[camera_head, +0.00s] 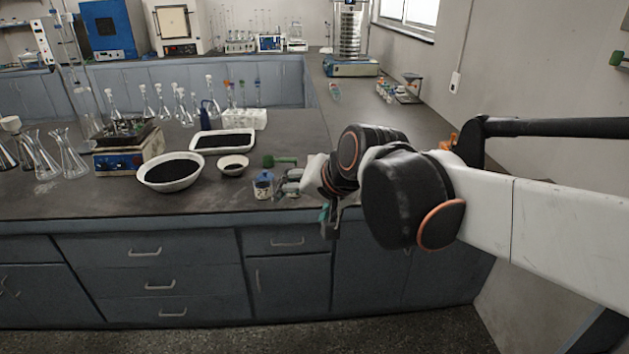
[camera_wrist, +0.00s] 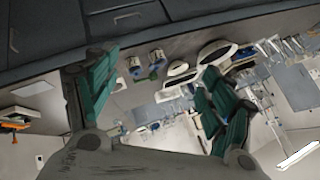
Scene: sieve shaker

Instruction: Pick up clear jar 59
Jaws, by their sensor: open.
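A small jar (camera_head: 263,185) with dark contents and a blue-and-white label stands upright near the front edge of the counter. In the wrist view, two small jars show between my fingers, one nearer the middle (camera_wrist: 157,57) and one to its left (camera_wrist: 133,66). I cannot read a number on either, so I cannot tell which is jar 59. My gripper (camera_head: 328,214) hangs at the counter's front edge, right of the labelled jar and apart from it. In the wrist view, the teal fingers of my gripper (camera_wrist: 160,62) are spread wide and empty.
A small bowl (camera_head: 233,165), a large bowl (camera_head: 170,184) and a white tray (camera_head: 222,150) of dark grains sit to the left. A green-ended tool (camera_head: 279,160) lies behind the jar. Glass flasks (camera_head: 62,155) stand farther left.

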